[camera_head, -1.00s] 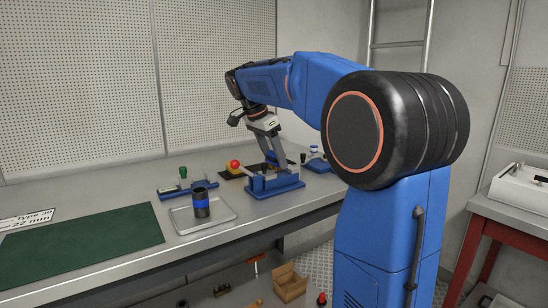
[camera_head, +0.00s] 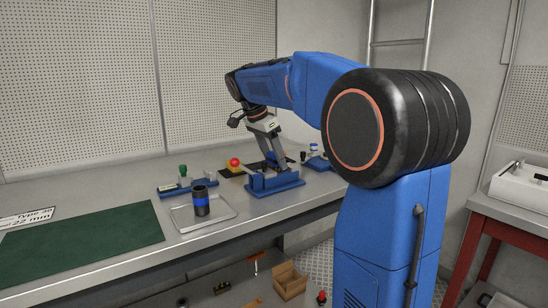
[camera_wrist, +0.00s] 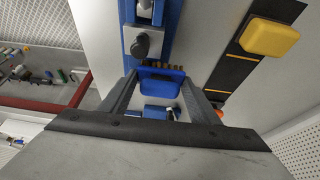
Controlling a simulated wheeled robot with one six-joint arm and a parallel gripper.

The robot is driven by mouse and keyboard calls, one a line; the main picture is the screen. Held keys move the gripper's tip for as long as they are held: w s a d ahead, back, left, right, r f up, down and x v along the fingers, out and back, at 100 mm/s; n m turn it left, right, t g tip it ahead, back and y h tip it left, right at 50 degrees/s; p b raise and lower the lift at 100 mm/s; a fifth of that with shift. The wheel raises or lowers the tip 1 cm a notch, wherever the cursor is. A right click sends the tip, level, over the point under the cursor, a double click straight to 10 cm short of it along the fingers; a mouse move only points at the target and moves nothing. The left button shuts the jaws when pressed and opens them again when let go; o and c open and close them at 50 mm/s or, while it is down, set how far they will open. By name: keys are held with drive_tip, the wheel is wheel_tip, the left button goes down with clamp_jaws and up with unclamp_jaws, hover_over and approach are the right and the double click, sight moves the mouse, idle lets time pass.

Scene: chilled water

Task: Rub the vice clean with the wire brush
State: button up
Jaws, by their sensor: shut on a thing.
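The vice (camera_head: 275,184) is blue with a grey jaw part and stands on the bench; part of it also shows at the top of the wrist view (camera_wrist: 144,42). My gripper (camera_head: 276,162) is over the vice and partly hides its far side. In the wrist view my gripper (camera_wrist: 161,84) is shut on the wire brush (camera_wrist: 163,76), which has a blue back and brownish bristles along its far edge. The bristles are close to the vice's end; I cannot tell whether they touch it.
A grey tray (camera_head: 228,213) with a dark blue-banded cylinder (camera_head: 201,201) stands left of the vice. A green mat (camera_head: 80,240) lies at the left. A yellow block (camera_wrist: 268,38) shows in the wrist view.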

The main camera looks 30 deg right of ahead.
drive_tip(key=shift+f, duration=0.1)
drive_tip(key=shift+s, duration=1.5)
drive_tip(key=shift+s+d, duration=0.1)
drive_tip(key=shift+s, duration=1.4)
drive_tip(key=shift+w, duration=3.05)
